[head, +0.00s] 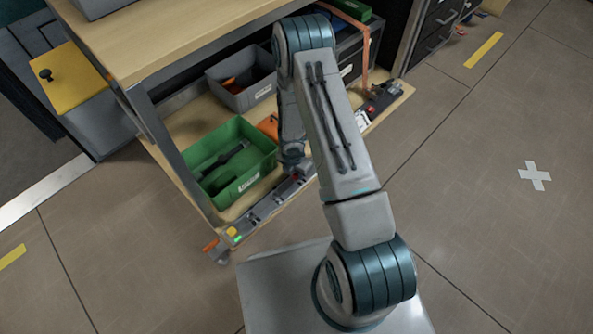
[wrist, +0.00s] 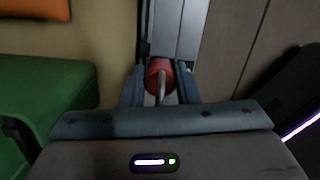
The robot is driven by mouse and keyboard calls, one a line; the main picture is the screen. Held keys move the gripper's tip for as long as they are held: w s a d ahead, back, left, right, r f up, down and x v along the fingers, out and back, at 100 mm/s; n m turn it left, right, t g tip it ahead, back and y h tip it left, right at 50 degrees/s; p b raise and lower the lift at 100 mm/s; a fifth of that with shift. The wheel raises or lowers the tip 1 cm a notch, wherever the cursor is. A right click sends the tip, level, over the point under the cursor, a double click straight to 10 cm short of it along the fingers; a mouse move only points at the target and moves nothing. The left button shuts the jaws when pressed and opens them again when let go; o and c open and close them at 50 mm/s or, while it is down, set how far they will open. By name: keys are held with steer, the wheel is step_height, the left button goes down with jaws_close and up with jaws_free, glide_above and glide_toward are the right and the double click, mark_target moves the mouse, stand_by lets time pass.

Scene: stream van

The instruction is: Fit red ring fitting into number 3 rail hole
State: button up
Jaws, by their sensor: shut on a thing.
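My gripper (wrist: 160,82) is shut on the red ring fitting (wrist: 155,70) in the wrist view. The fitting is a red round body with a grey metal ring or pin towards the camera, between the two blue-grey fingers. Beyond it runs the grey rail (wrist: 176,28), in line with the fingers. The fitting overlaps the rail in this view; I cannot tell whether it touches it or sits in a hole. In the head view the rail (head: 262,207) runs along the lower shelf's front edge. My arm hides part of it, and the hole numbers cannot be read.
A green bin (head: 205,195) with a dark tool stands on the lower shelf, left of my gripper. A grey bin (head: 228,92) is behind it, and an orange object (head: 267,126) lies nearby. The wooden worktop (head: 165,30) overhangs the shelf. The floor to the right is open.

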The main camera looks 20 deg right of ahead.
steer(key=shift+f, duration=0.2)
steer(key=o, duration=1.2)
steer(key=shift+r, duration=0.1)
steer(key=shift+c, duration=0.2)
steer(key=shift+r, duration=0.1)
step_height(320, 180, up, 14)
steer(key=s+a+p, duration=0.1)
steer(key=p, duration=0.7)
steer(key=shift+a+f, duration=0.15)
steer(key=shift+f, duration=0.1)
